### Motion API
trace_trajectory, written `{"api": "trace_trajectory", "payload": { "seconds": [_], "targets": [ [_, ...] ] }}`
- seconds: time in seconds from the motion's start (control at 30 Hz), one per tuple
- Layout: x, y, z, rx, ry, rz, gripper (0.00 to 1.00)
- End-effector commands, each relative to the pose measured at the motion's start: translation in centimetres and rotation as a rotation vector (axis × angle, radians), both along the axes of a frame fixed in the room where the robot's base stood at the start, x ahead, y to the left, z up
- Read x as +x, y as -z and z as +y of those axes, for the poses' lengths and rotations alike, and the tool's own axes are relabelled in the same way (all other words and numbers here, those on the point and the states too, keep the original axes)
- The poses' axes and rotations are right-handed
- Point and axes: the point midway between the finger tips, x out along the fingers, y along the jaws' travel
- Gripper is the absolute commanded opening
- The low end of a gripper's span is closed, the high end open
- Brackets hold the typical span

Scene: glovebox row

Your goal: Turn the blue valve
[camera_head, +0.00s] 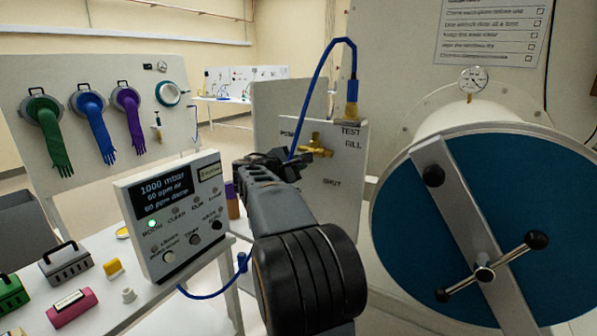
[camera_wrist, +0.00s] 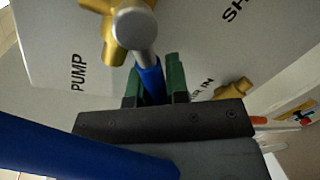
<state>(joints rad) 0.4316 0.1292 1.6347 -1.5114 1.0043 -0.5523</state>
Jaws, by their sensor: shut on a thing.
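The blue valve has a brass body (camera_head: 318,147), set on a pale panel (camera_head: 340,190) lettered PUMP, TEST, FILL and SHUT. In the wrist view the brass body (camera_wrist: 118,30) is at the top, with a silver lever (camera_wrist: 140,50) ending in a blue sleeve (camera_wrist: 152,78). My gripper (camera_wrist: 154,84) has green fingertips on both sides of that sleeve and is shut on it. In the head view my gripper (camera_head: 288,163) is at the panel just left of the brass body. My arm and gripper hide the blue handle there.
A blue hose (camera_head: 318,75) arches up from beside my gripper to a brass fitting (camera_head: 352,100); a blue tube (camera_wrist: 70,150) crosses the wrist view's lower left. A round blue door (camera_head: 410,215) with a crossbar stands close at right. A control box (camera_head: 172,215) stands left.

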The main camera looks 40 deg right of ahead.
Motion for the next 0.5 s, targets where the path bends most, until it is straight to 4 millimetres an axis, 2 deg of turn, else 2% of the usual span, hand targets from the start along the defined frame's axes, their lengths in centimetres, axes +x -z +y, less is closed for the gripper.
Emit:
{"api": "trace_trajectory", "payload": {
  "seconds": [0.5],
  "targets": [
    [0.10,-0.10,0.03,0.008,0.001,-0.030,0.00]
  ]
}}
